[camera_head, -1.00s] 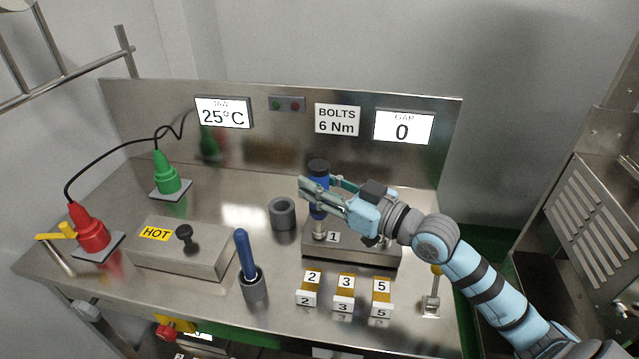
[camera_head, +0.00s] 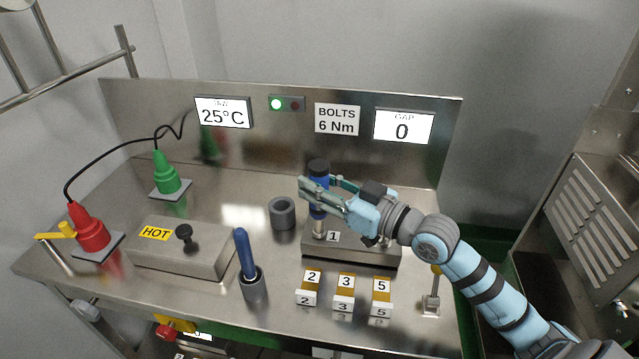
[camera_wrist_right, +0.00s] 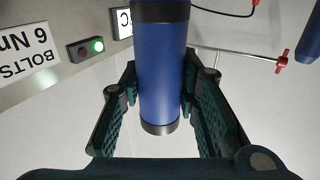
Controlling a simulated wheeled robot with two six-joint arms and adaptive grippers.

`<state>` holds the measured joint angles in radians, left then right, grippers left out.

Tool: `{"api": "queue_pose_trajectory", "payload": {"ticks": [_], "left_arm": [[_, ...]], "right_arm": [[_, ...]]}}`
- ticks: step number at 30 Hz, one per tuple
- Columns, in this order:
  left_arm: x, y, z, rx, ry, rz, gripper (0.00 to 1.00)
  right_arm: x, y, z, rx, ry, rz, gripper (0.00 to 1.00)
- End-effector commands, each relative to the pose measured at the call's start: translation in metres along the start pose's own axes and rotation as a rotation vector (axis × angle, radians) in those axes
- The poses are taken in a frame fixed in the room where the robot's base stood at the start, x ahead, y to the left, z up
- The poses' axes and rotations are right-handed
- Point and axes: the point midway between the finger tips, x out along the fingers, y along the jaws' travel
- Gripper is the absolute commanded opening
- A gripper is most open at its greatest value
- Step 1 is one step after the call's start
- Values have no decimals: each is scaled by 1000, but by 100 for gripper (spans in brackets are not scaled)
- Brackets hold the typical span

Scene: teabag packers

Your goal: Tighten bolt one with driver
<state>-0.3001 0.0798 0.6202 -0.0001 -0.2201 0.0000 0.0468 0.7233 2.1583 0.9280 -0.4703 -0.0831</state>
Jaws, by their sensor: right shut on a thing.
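The driver (camera_head: 319,169) has a blue grip with black ends and stands upright over bolt position 1, by the label "1" (camera_head: 333,237) on the steel block (camera_head: 350,252). My right gripper (camera_head: 323,190) is shut on the driver's blue grip from the right. In the right wrist view the blue grip (camera_wrist_right: 163,75) is between the two dark fingers. The bolt itself is hidden under the driver's lower end. The green lamp (camera_head: 277,104) on the back panel is lit. My left gripper is not in view.
A grey ring (camera_head: 282,213) stands left of the block. A blue-handled tool (camera_head: 245,254) stands in a holder at front. Numbered blocks (camera_head: 344,291) sit in front. A box marked HOT (camera_head: 200,258) and red (camera_head: 92,230) and green (camera_head: 167,174) connectors are at left.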

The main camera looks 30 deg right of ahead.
Motion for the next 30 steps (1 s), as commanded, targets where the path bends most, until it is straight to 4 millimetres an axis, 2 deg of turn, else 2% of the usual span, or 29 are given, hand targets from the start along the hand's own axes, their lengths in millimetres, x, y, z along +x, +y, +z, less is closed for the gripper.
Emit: {"api": "queue_pose_trajectory", "payload": {"ticks": [7, 22, 30], "left_arm": [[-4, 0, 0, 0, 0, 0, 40], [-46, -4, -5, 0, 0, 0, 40], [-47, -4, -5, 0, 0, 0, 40]], "right_arm": [[0, 0, 0, 5, -11, 0, 0], [0, 0, -48, 2, -3, 0, 0], [0, 0, -49, 1, -2, 0, 0]]}}
